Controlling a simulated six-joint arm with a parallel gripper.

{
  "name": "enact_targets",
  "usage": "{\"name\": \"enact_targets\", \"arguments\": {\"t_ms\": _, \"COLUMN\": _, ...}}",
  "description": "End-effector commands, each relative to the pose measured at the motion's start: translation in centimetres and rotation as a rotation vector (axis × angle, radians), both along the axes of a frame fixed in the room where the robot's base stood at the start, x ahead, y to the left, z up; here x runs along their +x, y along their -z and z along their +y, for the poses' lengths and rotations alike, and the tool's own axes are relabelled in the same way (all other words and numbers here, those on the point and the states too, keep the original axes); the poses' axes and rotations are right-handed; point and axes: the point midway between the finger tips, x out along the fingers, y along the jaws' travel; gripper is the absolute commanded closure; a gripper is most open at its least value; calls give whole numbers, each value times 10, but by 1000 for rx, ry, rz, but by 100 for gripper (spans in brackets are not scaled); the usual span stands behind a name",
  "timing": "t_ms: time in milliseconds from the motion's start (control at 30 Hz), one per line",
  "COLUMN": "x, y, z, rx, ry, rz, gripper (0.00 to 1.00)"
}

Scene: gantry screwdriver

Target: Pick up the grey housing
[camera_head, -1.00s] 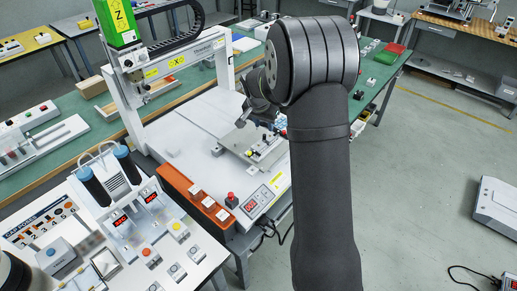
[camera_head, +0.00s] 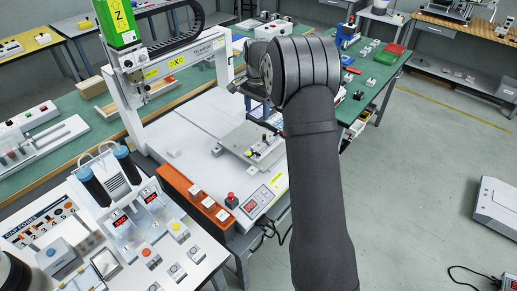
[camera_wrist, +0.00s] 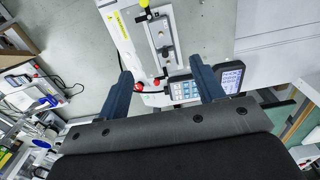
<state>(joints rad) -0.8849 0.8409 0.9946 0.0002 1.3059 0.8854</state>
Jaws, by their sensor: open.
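My gripper (camera_wrist: 161,68) shows in the wrist view with its two dark blue fingers spread apart and nothing held between them.
In the head view the gantry frame (camera_head: 125,100) stands left of the plate. An orange button strip (camera_head: 195,195) runs along the bed's front. The bed's left part is clear.

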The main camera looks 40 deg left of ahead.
Motion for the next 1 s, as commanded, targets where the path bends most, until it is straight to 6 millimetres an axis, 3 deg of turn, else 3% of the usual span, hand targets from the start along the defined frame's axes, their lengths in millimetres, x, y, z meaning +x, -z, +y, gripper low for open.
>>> {"name": "enact_targets", "arguments": {"t_ms": 500, "x": 0, "y": 103, "z": 0, "rx": -2, "ry": 0, "rz": 2, "gripper": 38}}
{"name": "enact_targets", "arguments": {"t_ms": 833, "x": 3, "y": 125, "z": 0, "rx": -1, "ry": 0, "rz": 1, "gripper": 38}}
{"name": "enact_targets", "arguments": {"t_ms": 1000, "x": 9, "y": 149, "z": -1, "rx": -2, "ry": 0, "rz": 2, "gripper": 38}}
